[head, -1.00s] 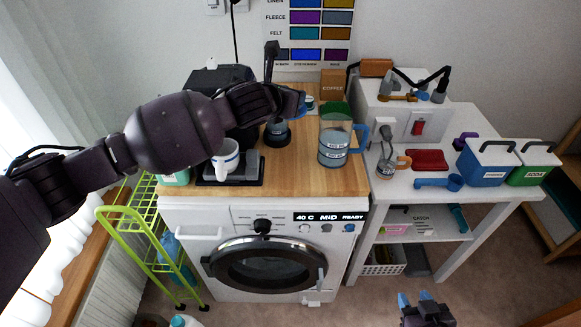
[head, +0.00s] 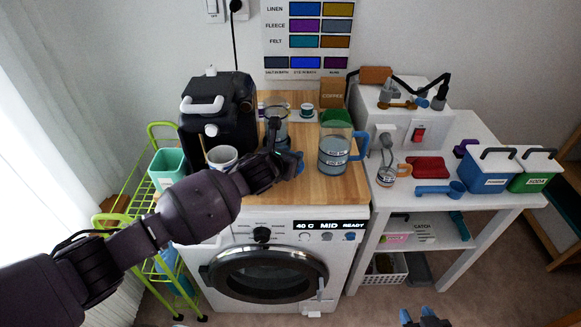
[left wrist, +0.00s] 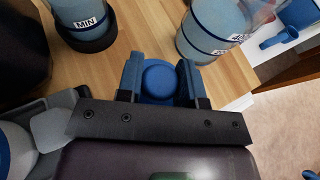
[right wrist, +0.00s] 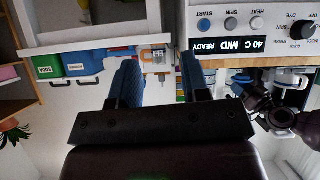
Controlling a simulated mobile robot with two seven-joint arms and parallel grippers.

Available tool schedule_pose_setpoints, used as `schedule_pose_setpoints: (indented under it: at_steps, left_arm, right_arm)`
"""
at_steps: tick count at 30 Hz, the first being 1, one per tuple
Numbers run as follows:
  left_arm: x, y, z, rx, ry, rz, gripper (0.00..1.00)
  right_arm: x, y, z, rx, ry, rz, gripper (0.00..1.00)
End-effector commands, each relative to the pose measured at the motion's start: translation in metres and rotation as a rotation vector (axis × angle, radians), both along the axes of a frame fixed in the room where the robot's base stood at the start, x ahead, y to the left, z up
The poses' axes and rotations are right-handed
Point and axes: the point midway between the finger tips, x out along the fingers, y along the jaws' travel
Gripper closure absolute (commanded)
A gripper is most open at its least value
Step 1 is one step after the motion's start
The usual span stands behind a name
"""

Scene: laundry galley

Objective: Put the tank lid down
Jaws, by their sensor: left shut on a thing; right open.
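A round blue knob (left wrist: 159,80), which I take to be the tank lid's, sits between the fingers of my left gripper (left wrist: 160,78) in the left wrist view. My left gripper (head: 292,166) is shut on it, low over the front of the wooden top (head: 325,188). In the head view the lid is hidden by the gripper; I cannot tell whether it touches the wood. The clear tank (head: 274,128), marked MIN (left wrist: 85,22) in the left wrist view, stands behind the gripper.
A measuring jug (head: 334,150) with a blue handle stands right of the left gripper. A black coffee machine (head: 212,118) and white cup (head: 222,157) are to its left. A white side table (head: 420,200) holds blue and green boxes. Bare wood lies between gripper and jug.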

Motion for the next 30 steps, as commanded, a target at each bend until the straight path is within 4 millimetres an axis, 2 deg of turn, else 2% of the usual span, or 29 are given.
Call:
schedule_pose_setpoints:
  at_steps: [6, 9, 22, 23, 24, 27, 30]
  left_arm:
    - [-0.001, 0.0, -0.031, 0.0, 0.005, 0.002, 0.89]
    - [-0.001, 0.0, -0.039, -0.001, 0.003, 0.001, 0.89]
    - [0.0, 0.0, -0.043, 0.003, 0.001, 0.0, 0.89]
    - [0.0, 0.0, -0.043, 0.003, 0.001, 0.0, 0.63]
    - [0.0, 0.0, -0.043, 0.002, 0.001, 0.001, 0.57]
    - [0.0, 0.0, -0.043, 0.002, 0.001, 0.001, 0.41]
    - [0.0, 0.0, -0.042, 0.002, 0.001, 0.001, 0.4]
  right_arm:
    - [0.004, 0.001, -0.002, 0.0, -0.008, 0.003, 0.57]
    - [0.007, 0.001, -0.002, 0.0, -0.013, 0.004, 0.57]
    - [0.008, 0.002, -0.001, 0.001, -0.019, 0.005, 0.57]
    - [0.008, 0.001, -0.001, 0.0, -0.018, 0.005, 0.57]
    - [0.007, 0.001, -0.001, 0.0, -0.016, 0.004, 0.57]
    - [0.004, 0.001, -0.003, 0.0, -0.01, 0.002, 0.57]
    - [0.001, 0.0, -0.005, 0.0, -0.004, 0.002, 0.57]
